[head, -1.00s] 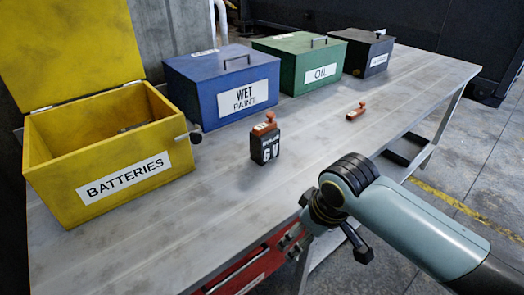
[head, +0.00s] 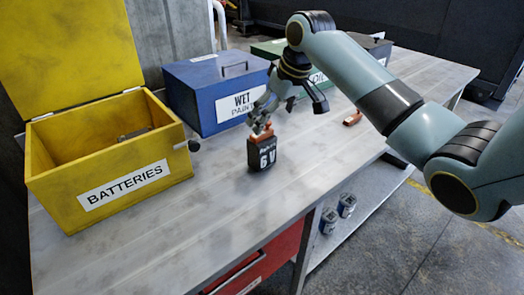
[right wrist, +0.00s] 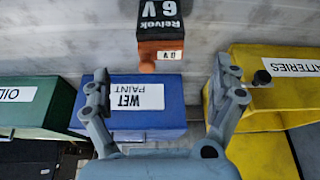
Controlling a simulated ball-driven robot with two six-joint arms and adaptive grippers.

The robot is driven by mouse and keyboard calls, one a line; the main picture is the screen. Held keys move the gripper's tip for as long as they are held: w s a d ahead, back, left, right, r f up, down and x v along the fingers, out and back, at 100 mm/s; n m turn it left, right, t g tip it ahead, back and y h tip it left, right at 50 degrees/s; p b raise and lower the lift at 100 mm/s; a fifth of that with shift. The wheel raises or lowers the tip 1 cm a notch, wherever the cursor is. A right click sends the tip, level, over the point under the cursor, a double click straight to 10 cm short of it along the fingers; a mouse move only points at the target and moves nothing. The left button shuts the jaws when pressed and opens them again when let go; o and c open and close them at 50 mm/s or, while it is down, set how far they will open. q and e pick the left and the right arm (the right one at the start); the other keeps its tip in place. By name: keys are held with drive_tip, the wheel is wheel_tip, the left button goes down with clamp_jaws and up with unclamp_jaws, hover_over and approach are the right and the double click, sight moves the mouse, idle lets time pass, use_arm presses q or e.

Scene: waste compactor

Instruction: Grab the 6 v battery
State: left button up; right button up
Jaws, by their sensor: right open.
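The 6 V battery (head: 262,153) stands upright on the table, black with an orange top and a "6 V" label. It also shows in the right wrist view (right wrist: 161,20), at the top middle. My right gripper (head: 258,125) is at the battery's orange top in the head view, its fingers pointing down. In the right wrist view my right gripper (right wrist: 162,80) has its fingers spread wide with nothing between them, and the battery lies beyond the fingertips. Whether a finger touches the battery I cannot tell. My left gripper is not in view.
An open yellow batteries box (head: 110,185) stands left, with something dark inside. A blue wet paint box (head: 195,90) is close behind the gripper. A green oil box (head: 268,48) is partly hidden by my arm. A small orange item (head: 352,118) lies right. The table's front is clear.

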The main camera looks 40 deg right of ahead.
sight(264, 133)
drive_tip(key=x, duration=0.9)
drive_tip(key=shift+w+a+f, duration=0.1)
drive_tip(key=shift+w+f, duration=0.1)
drive_tip(key=shift+f, duration=0.05)
drive_tip(key=shift+c, duration=0.2)
drive_tip(key=c, duration=1.6)
drive_tip(key=shift+r, duration=0.1)
drive_tip(key=shift+c, duration=0.8)
